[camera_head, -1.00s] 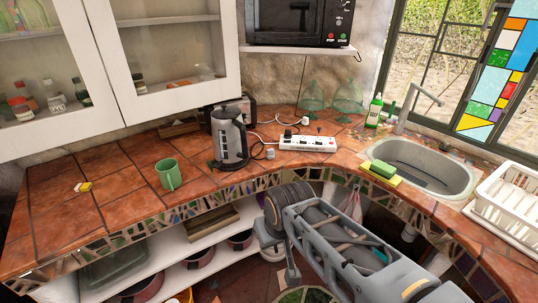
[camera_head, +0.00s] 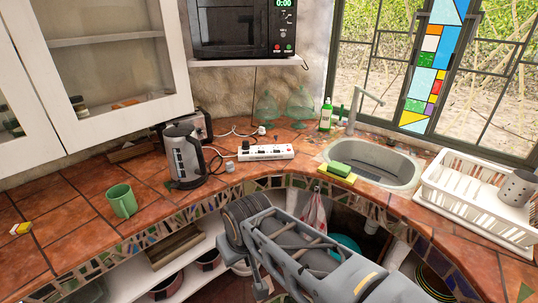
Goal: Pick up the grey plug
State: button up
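The grey plug (camera_head: 229,166) is a small grey block on the tiled counter, just right of the kettle and below the left end of the white power strip (camera_head: 266,152). It stands apart from both. My arm reaches in from the bottom right, in front of the counter edge. Its end, with my gripper (camera_head: 256,278), points down below the counter's front edge, well short of the plug. The fingers are not clear enough to show whether they are open or shut.
A steel kettle (camera_head: 184,157) stands close left of the plug, with a toaster (camera_head: 196,125) behind. A green mug (camera_head: 122,201) is further left. Cables run behind the strip. The sink (camera_head: 372,162), green sponge (camera_head: 340,169) and white dish rack (camera_head: 470,205) are to the right.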

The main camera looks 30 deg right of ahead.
aim_at(230, 166)
jog(key=z, duration=0.2)
jog(key=i, duration=1.35)
jog(key=z, duration=0.15)
